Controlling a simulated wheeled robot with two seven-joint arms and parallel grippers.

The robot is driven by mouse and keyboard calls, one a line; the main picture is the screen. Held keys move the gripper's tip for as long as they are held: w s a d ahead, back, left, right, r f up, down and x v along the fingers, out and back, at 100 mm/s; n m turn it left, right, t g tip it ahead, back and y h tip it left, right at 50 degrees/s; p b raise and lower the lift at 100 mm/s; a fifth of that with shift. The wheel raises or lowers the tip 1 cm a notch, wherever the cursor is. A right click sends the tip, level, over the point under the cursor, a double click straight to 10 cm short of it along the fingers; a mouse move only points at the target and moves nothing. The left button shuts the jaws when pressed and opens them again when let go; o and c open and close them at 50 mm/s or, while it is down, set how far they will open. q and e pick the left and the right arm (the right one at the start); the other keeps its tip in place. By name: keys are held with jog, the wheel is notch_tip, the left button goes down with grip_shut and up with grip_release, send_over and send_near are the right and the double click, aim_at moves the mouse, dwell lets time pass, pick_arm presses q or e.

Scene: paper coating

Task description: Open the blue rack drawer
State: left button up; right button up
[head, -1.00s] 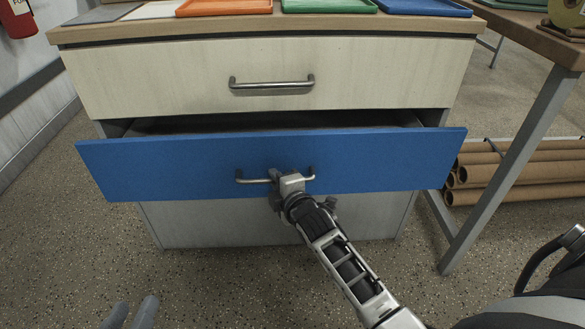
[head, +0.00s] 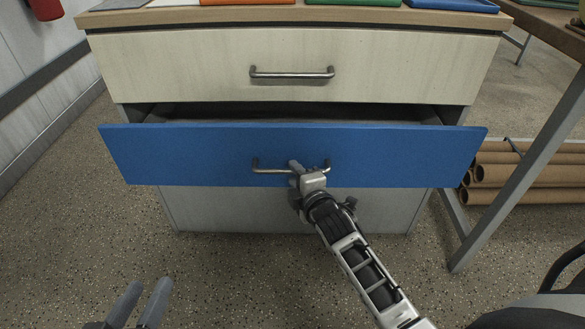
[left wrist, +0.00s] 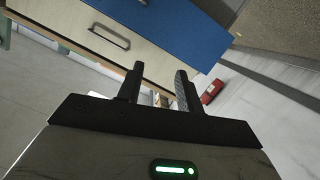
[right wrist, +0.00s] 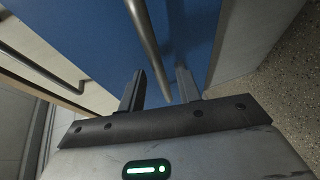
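The blue drawer (head: 210,158) is pulled part way out of the cabinet, with a dark gap above its front. Its metal handle (head: 268,169) is on the middle of the front. My right gripper (head: 301,171) is at the right half of this handle. In the right wrist view, the right fingers (right wrist: 160,82) are spread, with the handle bar (right wrist: 146,38) running down between them. My left gripper (head: 148,284) is open and empty, low at the left in front of the drawer. Its spread fingers also show in the left wrist view (left wrist: 158,72). The drawer's inside is mostly hidden.
A cream drawer (head: 180,65) with its own handle is shut above the blue one. Trays, including an orange one (head: 247,2), lie on the cabinet top. A table leg (head: 520,170) and cardboard tubes (head: 535,175) stand at right. The floor at left is clear.

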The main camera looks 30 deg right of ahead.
pick_arm(q)
jog(key=shift+s+a+f+m+g+y+p, duration=0.15)
jog(key=shift+s+f+g+y+p, duration=0.1)
jog(key=shift+f+p, duration=0.15)
jog(key=shift+s+a+f+m+g+y+p, duration=0.15)
jog(key=shift+f+g+p, duration=0.1)
jog(key=shift+f, duration=0.25)
pick_arm(e)
jog(key=shift+v, duration=2.45)
pick_arm(q)
jog(key=shift+w, duration=0.1)
pick_arm(e)
jog(key=shift+d, duration=0.1)
